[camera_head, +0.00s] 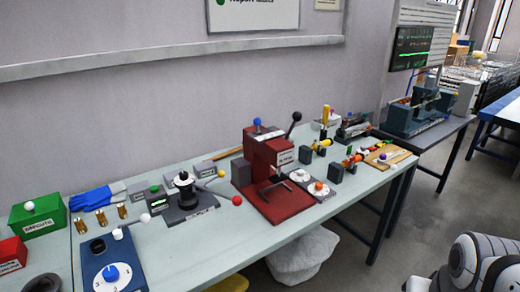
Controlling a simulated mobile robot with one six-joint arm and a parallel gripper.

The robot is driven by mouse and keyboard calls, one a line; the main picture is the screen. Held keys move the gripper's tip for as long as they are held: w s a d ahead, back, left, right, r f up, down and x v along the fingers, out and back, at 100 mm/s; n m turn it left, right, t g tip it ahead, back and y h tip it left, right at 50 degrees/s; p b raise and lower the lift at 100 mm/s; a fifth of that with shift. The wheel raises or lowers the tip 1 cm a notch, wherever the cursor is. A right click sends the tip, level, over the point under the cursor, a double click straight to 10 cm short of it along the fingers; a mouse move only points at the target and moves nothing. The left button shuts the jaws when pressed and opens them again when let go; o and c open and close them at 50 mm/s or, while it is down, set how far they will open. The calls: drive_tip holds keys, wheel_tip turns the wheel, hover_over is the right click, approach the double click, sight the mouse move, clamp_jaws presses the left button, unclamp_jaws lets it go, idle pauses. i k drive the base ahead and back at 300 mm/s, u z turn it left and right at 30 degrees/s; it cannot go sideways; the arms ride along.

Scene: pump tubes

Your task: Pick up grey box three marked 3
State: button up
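Small grey boxes with pale labels stand toward the back of the long pale table. One grey box (204,169) is near the wall, left of the red press. Another grey box (138,191) is beside the blue gloves. Their markings are too small to read, so I cannot tell which one is marked 3. My gripper is not in view. Only a white and grey rounded part of my arm shows at the lower right, away from the table.
The table (255,245) also holds a red press (268,160), a dark device with a red-knobbed lever (186,200), a blue dial unit (112,270), a green box (38,216) and blue gloves (97,197). A white bag (303,257) lies below the front edge. Open floor is at the right.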

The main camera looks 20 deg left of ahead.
sight(206, 169)
drive_tip(key=u, duration=0.45)
drive_tip(key=i, duration=1.2)
drive_tip(key=u, duration=1.2)
drive_tip(key=i, duration=0.45)
drive_tip(key=u, duration=0.2)
